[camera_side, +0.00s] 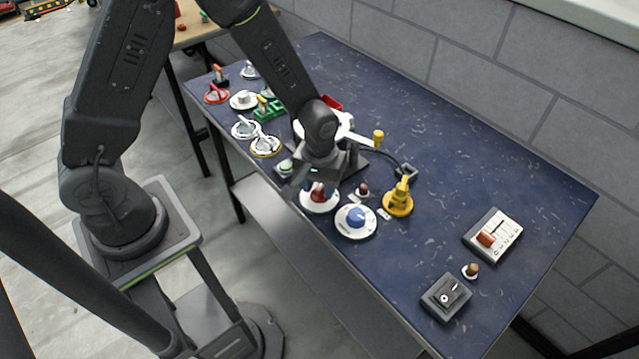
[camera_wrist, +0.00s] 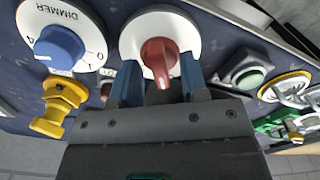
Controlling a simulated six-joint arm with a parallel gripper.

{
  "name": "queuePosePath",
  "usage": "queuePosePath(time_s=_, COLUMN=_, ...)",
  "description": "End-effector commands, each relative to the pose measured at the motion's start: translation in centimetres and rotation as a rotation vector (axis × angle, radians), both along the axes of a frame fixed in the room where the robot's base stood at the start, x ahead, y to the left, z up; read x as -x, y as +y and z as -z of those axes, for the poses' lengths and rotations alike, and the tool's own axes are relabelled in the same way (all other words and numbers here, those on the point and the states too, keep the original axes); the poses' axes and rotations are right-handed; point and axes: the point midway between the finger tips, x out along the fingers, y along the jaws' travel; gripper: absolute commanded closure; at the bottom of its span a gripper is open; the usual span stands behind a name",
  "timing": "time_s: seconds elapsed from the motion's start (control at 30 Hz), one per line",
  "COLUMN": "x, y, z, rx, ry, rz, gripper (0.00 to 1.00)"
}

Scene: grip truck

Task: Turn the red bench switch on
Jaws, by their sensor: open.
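The red switch is a red knob (camera_side: 319,193) on a round white plate (camera_side: 318,205), near the front edge of the blue bench. In the wrist view the red knob (camera_wrist: 160,57) lies between the two blue fingers of my gripper (camera_wrist: 159,78), with its narrow end pointing down the picture. My gripper (camera_side: 319,178) is open, pointing down over the knob in the side view. A gap shows beside the knob at the fingers; I cannot tell whether either finger touches it. My gripper hides part of the knob and plate in the side view.
A blue dimmer knob (camera_side: 357,216) and a yellow valve (camera_side: 398,199) stand close to the right. A green button (camera_side: 285,168) is close to the left.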

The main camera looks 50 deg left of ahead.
Motion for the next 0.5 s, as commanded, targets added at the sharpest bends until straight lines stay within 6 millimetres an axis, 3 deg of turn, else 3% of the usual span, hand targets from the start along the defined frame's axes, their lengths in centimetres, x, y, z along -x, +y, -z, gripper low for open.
queuePosePath(time_s=0.07, x=0.0, y=0.0, z=-0.02, rx=0.0, ry=0.0, rz=0.0, gripper=0.6)
queuePosePath(time_s=0.5, x=0.0, y=0.0, z=-0.04, rx=0.0, ry=0.0, rz=0.0, gripper=1.0)
